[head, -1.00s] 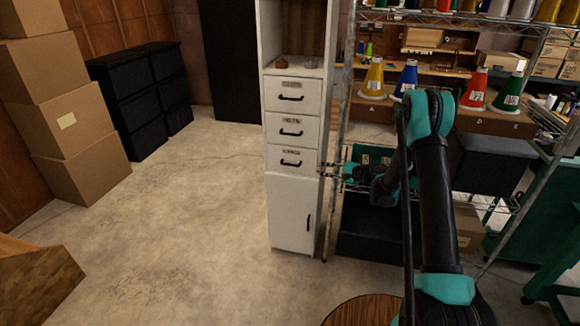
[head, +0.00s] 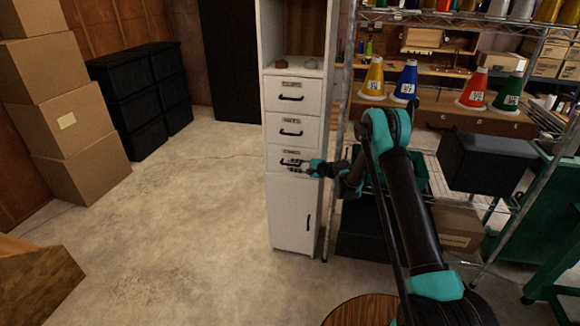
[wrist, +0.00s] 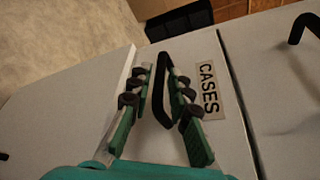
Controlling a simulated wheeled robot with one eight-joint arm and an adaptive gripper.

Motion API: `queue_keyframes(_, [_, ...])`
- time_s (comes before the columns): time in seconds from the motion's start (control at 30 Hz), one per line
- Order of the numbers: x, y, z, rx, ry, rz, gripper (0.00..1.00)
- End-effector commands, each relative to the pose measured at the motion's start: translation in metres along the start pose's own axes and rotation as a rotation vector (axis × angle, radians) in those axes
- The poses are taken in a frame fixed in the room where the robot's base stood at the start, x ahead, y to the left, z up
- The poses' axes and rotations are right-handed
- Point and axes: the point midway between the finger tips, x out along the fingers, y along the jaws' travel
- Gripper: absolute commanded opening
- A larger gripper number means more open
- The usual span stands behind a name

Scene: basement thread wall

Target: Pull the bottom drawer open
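The bottom drawer (head: 273,160) is the lowest of three in the narrow white cabinet (head: 291,190). It is shut. In the wrist view its pale front (wrist: 180,60) carries a label (wrist: 207,88) reading CASES and a black bar handle (wrist: 157,92). My gripper (head: 298,165) is at this drawer's front in the head view, reaching in from the right. In the wrist view my gripper (wrist: 161,73) is open, one finger on each side of the handle. Whether a finger touches the handle is unclear.
Two drawers with black handles, the top (head: 291,92) and middle (head: 291,129), are above. A cabinet door (head: 289,215) is below. A wire rack (head: 342,110) stands close on the right. Open concrete floor (head: 200,220) lies to the left and front.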

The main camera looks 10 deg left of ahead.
Motion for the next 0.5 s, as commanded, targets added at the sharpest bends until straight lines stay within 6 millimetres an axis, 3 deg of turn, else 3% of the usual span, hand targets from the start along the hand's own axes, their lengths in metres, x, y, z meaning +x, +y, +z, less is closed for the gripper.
queue_keyframes(0.2, [0.017, 0.000, 0.000, 0.000, -0.001, 0.001, 0.19])
queue_keyframes(0.5, [0.019, 0.000, 0.000, 0.000, 0.000, 0.000, 0.19])
